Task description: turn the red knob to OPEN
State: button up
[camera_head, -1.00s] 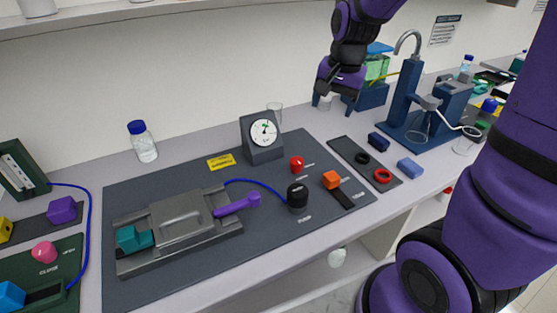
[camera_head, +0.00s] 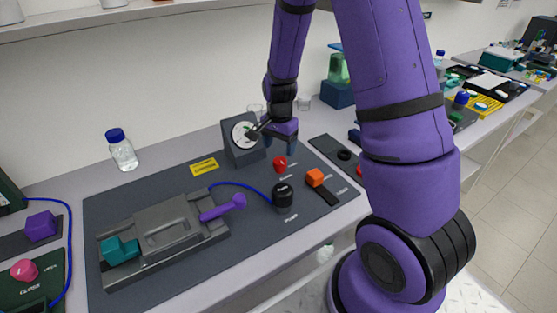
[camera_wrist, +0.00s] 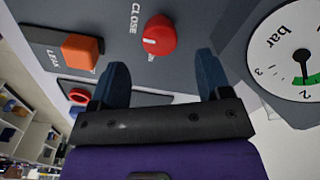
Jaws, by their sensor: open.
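The red knob (camera_head: 280,163) stands on the dark grey mat, in front of the gauge. In the wrist view the red knob (camera_wrist: 159,36) shows a pale pointer line, with the word CLOSE beside it and another label partly hidden by the knob. My gripper (camera_head: 281,146) is above and close to the knob. In the wrist view my gripper (camera_wrist: 161,80) has its two blue fingers spread apart, with nothing between them. The knob lies beyond the fingertips, roughly in line with the gap, and no contact shows.
The gauge (camera_head: 231,150) stands close beside my gripper; its dial (camera_wrist: 290,50) also shows in the wrist view. The grey clamp rig (camera_head: 165,229) with a purple handle is at left.

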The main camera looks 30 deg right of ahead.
aim_at(280, 161)
jog(key=shift+f, duration=2.95)
jog(key=c, duration=0.9)
